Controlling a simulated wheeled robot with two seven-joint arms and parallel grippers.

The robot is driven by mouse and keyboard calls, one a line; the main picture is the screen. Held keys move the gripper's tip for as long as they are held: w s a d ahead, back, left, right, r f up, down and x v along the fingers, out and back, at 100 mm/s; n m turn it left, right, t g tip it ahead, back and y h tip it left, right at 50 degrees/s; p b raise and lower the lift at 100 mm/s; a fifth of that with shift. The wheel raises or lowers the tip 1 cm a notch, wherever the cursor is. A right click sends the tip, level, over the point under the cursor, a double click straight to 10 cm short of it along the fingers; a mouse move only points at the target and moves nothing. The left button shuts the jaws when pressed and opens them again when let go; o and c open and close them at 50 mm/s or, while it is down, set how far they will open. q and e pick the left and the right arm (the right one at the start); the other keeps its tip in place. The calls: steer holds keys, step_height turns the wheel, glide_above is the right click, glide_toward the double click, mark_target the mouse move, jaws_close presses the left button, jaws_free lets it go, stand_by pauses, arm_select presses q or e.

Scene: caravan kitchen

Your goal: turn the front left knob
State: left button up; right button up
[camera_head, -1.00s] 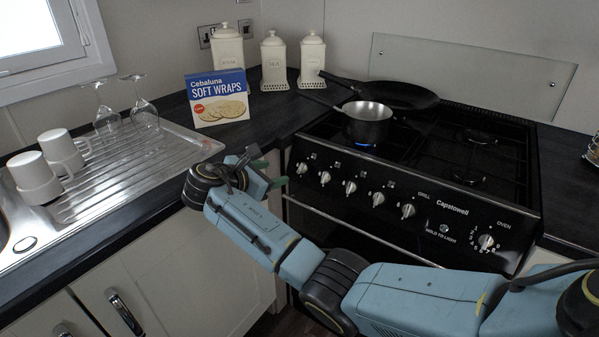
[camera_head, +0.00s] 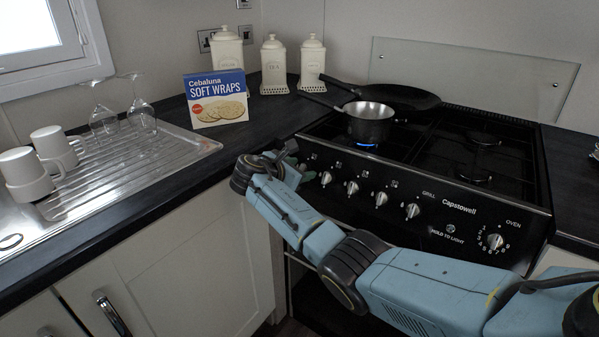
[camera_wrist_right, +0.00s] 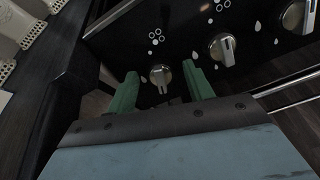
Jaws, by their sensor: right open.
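The cooker's front panel (camera_head: 450,237) carries a row of silver knobs. The leftmost knob (camera_wrist_right: 160,75) shows in the wrist view between the two green fingers of my right gripper (camera_wrist_right: 160,86), which is open. Whether the fingers touch the knob I cannot tell. In the head view my right gripper (camera_head: 297,165) is at the left end of the panel and hides that knob. The second knob (camera_head: 326,178) shows just right of the gripper; it also shows in the wrist view (camera_wrist_right: 222,48). My left gripper is not in view.
A saucepan (camera_head: 370,128) stands over a blue flame on the front left burner. A black frying pan (camera_head: 405,97) is behind it. A Soft Wraps box (camera_head: 217,98), canisters (camera_head: 274,65) and a sink drainer (camera_head: 140,160) are to the left.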

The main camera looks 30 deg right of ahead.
steer(key=shift+d, duration=0.1)
steer(key=shift+c, duration=0.4)
steer(key=c, duration=0.9)
